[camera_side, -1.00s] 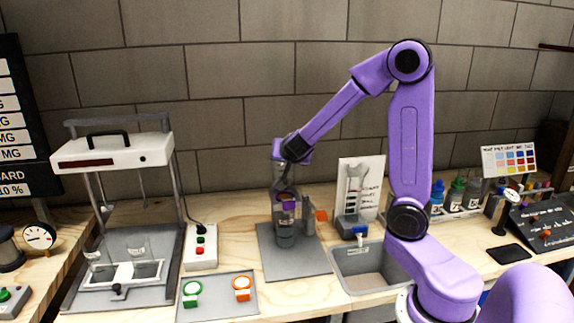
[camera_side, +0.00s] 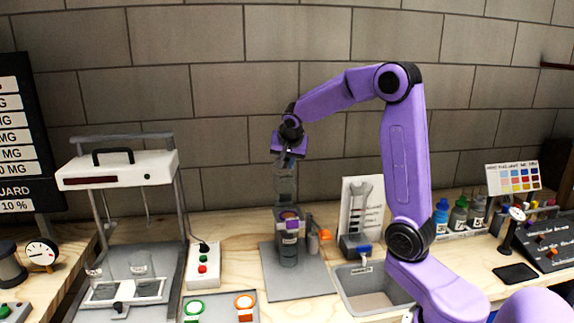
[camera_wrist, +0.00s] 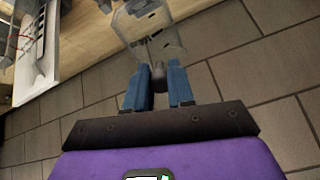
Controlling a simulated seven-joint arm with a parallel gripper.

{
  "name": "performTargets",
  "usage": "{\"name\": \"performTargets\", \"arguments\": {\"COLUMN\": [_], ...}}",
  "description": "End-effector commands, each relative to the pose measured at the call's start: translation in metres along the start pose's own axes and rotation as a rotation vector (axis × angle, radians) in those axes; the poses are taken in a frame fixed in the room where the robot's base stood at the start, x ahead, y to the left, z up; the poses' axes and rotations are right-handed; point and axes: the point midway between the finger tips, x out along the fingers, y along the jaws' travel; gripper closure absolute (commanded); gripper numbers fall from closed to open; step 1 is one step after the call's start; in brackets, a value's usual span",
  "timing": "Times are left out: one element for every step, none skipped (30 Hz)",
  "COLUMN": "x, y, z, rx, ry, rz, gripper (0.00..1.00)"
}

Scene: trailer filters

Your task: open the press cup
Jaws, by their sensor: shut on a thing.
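The press cup (camera_side: 289,250) stands upright on a grey mat (camera_side: 310,284) in the side view, with a dark body, a purple band and a reddish-brown top inside its rim. Above it hangs a clear, see-through upper part (camera_side: 285,184). My gripper (camera_side: 289,160) is above the cup, pointing down, and is shut on this part. In the wrist view my blue fingers (camera_wrist: 160,90) close around its small dark knob (camera_wrist: 158,74), and the clear part (camera_wrist: 150,35) extends beyond them. I cannot tell whether its lower end is clear of the cup's rim.
An orange-topped item (camera_side: 324,236) stands close to the right of the cup. A white-topped press frame (camera_side: 118,170) and a button box (camera_side: 203,268) stand left.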

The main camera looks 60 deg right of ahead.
Motion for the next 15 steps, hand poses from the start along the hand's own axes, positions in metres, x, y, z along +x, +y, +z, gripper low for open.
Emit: {"name": "performTargets", "arguments": {"x": [0.002, 0.004, 0.006, 0.008, 0.011, 0.013, 0.016, 0.018, 0.021, 0.023, 0.025, 0.027, 0.029, 0.031, 0.033], "y": [-0.003, -0.003, -0.004, -0.005, -0.006, -0.007, -0.007, -0.008, -0.009, -0.009, -0.010, -0.011, -0.011, -0.011, -0.012], "z": [-0.007, -0.009, -0.013, -0.016, -0.019, -0.023, -0.025, -0.028, -0.031, -0.033, -0.035, -0.038, -0.039, -0.041, -0.043], "rx": [0.000, 0.000, 0.001, 0.000, -0.001, 0.000, 0.000, -0.001, -0.001, -0.001, -0.002, -0.001, -0.001, 0.000, 0.000], "ry": [0.008, 0.009, 0.010, 0.009, 0.010, 0.010, 0.010, 0.010, 0.011, 0.010, 0.010, 0.011, 0.010, 0.010, 0.011], "rz": [-0.009, -0.009, -0.009, -0.009, -0.009, -0.009, -0.009, -0.009, -0.009, -0.009, -0.009, -0.009, -0.009, -0.009, -0.010], "gripper": [1.00, 1.00, 1.00, 1.00, 1.00, 1.00, 1.00, 1.00, 1.00, 1.00, 1.00, 1.00, 1.00, 1.00, 1.00]}}
